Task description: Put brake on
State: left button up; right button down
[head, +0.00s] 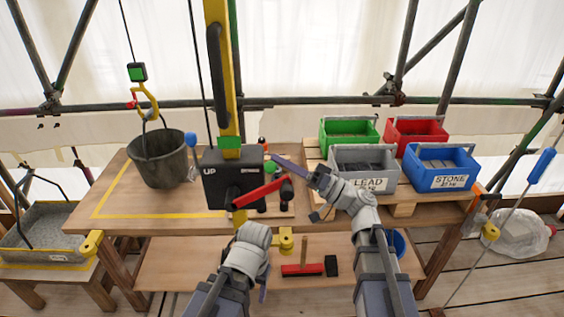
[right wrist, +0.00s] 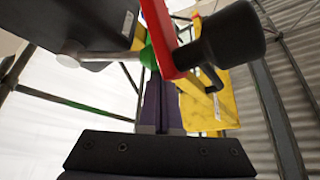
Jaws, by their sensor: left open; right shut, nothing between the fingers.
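A black winch box (head: 222,180) marked "UP" sits on the yellow post above the bench. A red lever (head: 258,194) crosses its front, tilted up to the right, with a black knob (head: 286,190) at that end. My right gripper (head: 278,160) is shut and empty, just above and beside the knob. In the right wrist view its fingers (right wrist: 160,105) point towards the red lever (right wrist: 161,38), with the black knob (right wrist: 234,38) to the right; I cannot tell whether they touch. My left gripper (head: 263,292) is open, low in front of the bench, mostly hidden by its wrist.
A dark bucket (head: 158,160) hangs by a hook (head: 150,100) over the bench's left end. Green (head: 349,131), red (head: 416,129), grey LEAD (head: 364,184) and blue STONE (head: 441,179) crates stand at the right. A red brush (head: 302,270) lies on the lower shelf.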

dwell(0.5)
notch_tip(320, 180, up, 4)
jog(key=w+d+p, duration=0.1)
jog(key=w+p, duration=0.2)
jog(key=p, duration=0.1)
jog(key=f+b+v, duration=0.1)
jog(key=b+v, duration=0.4)
jog(key=v, duration=0.5)
jog(key=shift+f, duration=0.25)
jog(key=shift+s, duration=0.1)
